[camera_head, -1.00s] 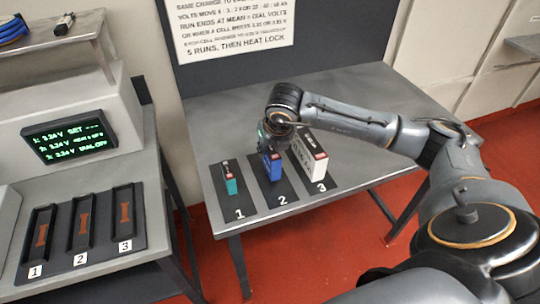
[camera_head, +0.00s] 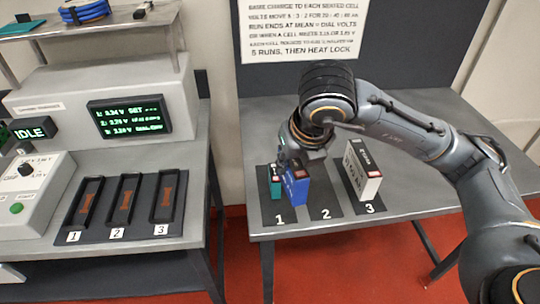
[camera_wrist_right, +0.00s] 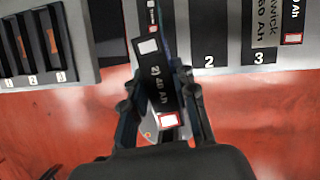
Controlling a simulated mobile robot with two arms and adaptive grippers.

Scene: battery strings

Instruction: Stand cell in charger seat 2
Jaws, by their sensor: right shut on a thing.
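My right gripper (camera_head: 302,150) is shut on the blue cell (camera_head: 296,190) and holds it upright beside the teal cell (camera_head: 275,182), left of the bare mat 2 (camera_head: 325,206). In the right wrist view the held cell (camera_wrist_right: 160,88), marked 40 Ah, sits between the fingers of the gripper (camera_wrist_right: 160,100). The charger's seat 2 (camera_head: 124,200) is at the left between seat 1 (camera_head: 86,202) and seat 3 (camera_head: 166,197); all three look empty with copper-coloured strips. My left gripper is out of view.
The white cell (camera_head: 362,172) stands on mat 3. The teal cell stands on mat 1. A gap over the red floor (camera_head: 234,250) separates the charger bench from the grey table (camera_head: 430,180). Displays (camera_head: 130,116) and a dial box (camera_head: 28,185) stand around the seats.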

